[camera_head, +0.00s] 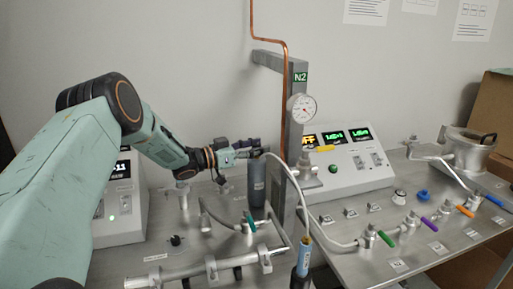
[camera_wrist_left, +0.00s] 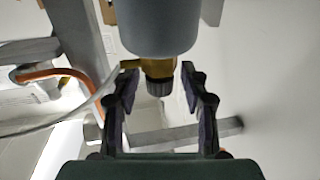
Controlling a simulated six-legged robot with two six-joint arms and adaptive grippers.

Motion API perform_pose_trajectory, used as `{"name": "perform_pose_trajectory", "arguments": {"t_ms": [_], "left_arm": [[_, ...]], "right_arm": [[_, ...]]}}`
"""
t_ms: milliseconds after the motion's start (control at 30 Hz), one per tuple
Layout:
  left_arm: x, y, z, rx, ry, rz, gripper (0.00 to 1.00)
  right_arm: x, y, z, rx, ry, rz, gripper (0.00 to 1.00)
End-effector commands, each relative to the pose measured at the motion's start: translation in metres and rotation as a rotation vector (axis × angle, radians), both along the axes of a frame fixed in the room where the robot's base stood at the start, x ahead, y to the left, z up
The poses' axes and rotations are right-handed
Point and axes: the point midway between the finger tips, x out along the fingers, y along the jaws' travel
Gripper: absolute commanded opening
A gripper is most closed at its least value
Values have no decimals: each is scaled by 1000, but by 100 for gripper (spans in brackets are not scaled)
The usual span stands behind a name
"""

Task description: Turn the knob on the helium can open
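The grey helium can (camera_head: 257,183) stands upright behind the front pipework, left of the metal post. In the left wrist view the blue-grey can (camera_wrist_left: 160,28) fills the top middle, with a brass valve and a dark ribbed knob (camera_wrist_left: 157,88) pointing down in the picture. My left gripper (camera_head: 250,148) is at the top of the can. In the wrist view its fingers (camera_wrist_left: 158,82) are spread on both sides of the knob, with gaps left and right. In the head view the fingers partly hide the valve. I cannot make out my right gripper.
A pale hose (camera_head: 300,187) curves from the can's top towards the bench. A blue cylinder with a brass top (camera_head: 303,258) stands at the front. The metal post (camera_head: 290,130) with a gauge (camera_head: 301,108) is close on the right. Metal pipes (camera_head: 205,270) cross the front.

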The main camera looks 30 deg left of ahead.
Motion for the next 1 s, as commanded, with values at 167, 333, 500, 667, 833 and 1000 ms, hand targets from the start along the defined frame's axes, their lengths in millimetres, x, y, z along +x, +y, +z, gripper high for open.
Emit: {"name": "perform_pose_trajectory", "arguments": {"t_ms": [167,333,500,667,833,1000], "left_arm": [[0,0,0,0,0,0,48],[-2,2,0,0,0,1,48],[-20,13,1,-4,-1,4,48],[-45,27,1,-6,-2,5,48],[-68,41,1,-4,-3,4,48],[-87,51,1,-3,-4,4,48]], "right_arm": [[0,0,0,0,0,0,40],[0,0,0,0,0,0,40],[0,0,0,0,0,0,40],[0,0,0,0,0,0,40],[0,0,0,0,0,0,40],[0,0,0,0,0,0,40]]}}
